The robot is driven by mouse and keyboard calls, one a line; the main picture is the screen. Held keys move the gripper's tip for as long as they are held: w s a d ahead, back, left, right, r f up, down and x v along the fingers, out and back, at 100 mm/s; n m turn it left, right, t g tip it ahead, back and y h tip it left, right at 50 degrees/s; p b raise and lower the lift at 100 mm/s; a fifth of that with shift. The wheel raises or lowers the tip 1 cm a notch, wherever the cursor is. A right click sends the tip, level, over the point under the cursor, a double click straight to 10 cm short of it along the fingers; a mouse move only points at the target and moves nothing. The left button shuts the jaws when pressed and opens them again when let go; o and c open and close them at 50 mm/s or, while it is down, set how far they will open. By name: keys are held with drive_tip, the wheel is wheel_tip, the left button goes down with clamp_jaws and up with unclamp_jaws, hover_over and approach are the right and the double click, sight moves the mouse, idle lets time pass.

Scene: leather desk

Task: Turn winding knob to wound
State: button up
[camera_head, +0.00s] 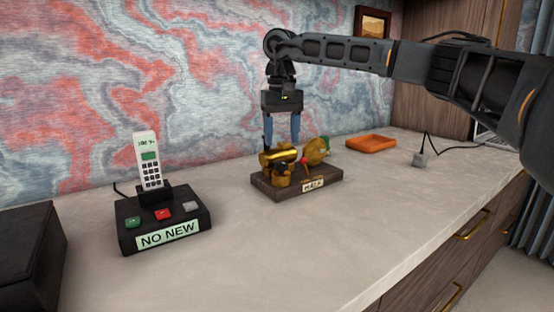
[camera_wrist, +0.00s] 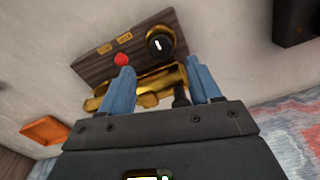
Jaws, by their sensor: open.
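A brass device sits on a dark wooden base (camera_head: 264,190) on the desk, with a small label plate on the front. In the wrist view a round black knob with a white mark (camera_wrist: 160,43) sits at one end of the base (camera_wrist: 100,67), beside brass parts; I take it as the winding knob. A red knob (camera_wrist: 122,60) is near the small brass labels. My gripper (camera_head: 282,145) points down just above the brass parts. In the wrist view its blue fingers (camera_wrist: 160,75) are apart with brass behind them; they are not around the black knob. Contact cannot be told.
A black phone dock (camera_head: 185,236) with a white handset (camera_head: 149,160) stands left of the device. A black box (camera_head: 30,255) is at the left edge. The front desk area is clear.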

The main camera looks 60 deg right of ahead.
sight(281, 162)
wheel_tip(281, 162, down, 7)
drive_tip(key=shift+f+b, duration=0.1)
drive_tip(key=shift+b, duration=0.5)
drive_tip(key=shift+c, duration=0.4)
drive_tip(key=c, duration=1)
drive_tip(key=shift+o, duration=0.2)
drive_tip(key=shift+m, duration=0.3)
